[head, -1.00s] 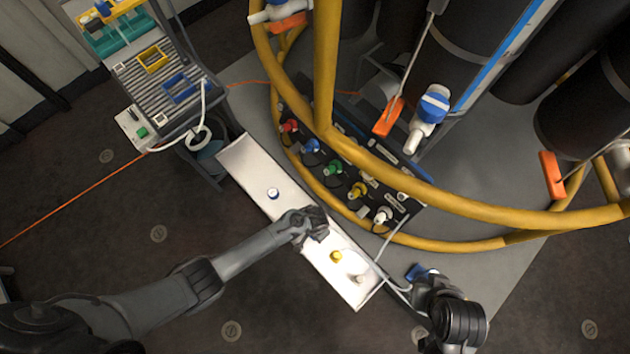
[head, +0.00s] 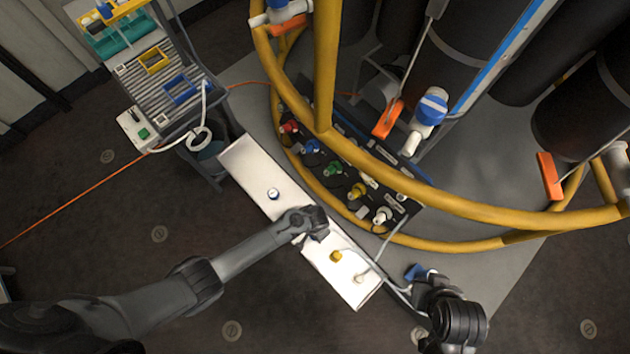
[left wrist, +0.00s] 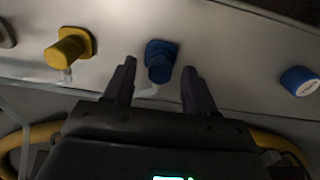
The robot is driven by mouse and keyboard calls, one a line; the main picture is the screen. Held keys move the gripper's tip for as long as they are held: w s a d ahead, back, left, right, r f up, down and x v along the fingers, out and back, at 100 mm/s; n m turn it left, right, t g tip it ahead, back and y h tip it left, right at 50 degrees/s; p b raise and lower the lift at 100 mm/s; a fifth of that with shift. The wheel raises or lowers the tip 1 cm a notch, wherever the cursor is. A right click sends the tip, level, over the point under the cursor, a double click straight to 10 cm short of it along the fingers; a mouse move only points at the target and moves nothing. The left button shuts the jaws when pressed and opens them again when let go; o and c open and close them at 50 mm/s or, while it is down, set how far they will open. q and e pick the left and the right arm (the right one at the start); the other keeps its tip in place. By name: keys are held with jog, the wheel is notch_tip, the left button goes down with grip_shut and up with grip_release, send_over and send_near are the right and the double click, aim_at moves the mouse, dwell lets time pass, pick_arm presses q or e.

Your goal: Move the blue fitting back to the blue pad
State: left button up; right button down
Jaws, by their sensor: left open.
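In the left wrist view a blue fitting (left wrist: 160,58) stands between the two spread fingertips of my left gripper (left wrist: 159,75), with a gap on each side. A blue square patch, seemingly the blue pad (left wrist: 168,46), shows at its base; I cannot tell exactly how the two meet. In the head view my left gripper (head: 318,223) is over the middle of the white bench (head: 243,165) and hides this fitting. My right gripper (head: 425,283) is near the bench's right end, beside a blue object (head: 418,271); its fingers are not clear.
A yellow fitting (head: 336,256) and a white one (head: 360,279) stand towards the bench's right end. A blue-and-white round piece (head: 273,194) stands left of my gripper. A yellow rail (head: 405,193) curves behind, over a panel of coloured connectors (head: 334,168).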

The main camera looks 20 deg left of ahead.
pick_arm(q)
notch_tip(320, 180, up, 10)
jog(key=p, duration=0.4)
jog(key=shift+p, duration=0.4)
jog(key=shift+f, duration=0.15)
jog(key=s+a+r+n+g+p, duration=0.1)
jog(key=s+a+n+p, duration=0.1)
jog(key=s, duration=1.1)
jog(key=w+a+r+t, duration=0.15)
jog(key=a+r, duration=0.25)
jog(key=r, duration=0.6)
jog(key=w+a+r+n+t, duration=0.15)
jog(key=a+r, duration=0.25)
jog(key=r, duration=0.5)
jog(key=w+a+r+t, duration=0.15)
jog(key=a+r, duration=0.25)
jog(key=r, duration=0.6)
notch_tip(320, 180, up, 38)
jog(key=p, duration=3.9)
jog(key=shift+s, duration=0.25)
jog(key=shift+a+f, duration=0.1)
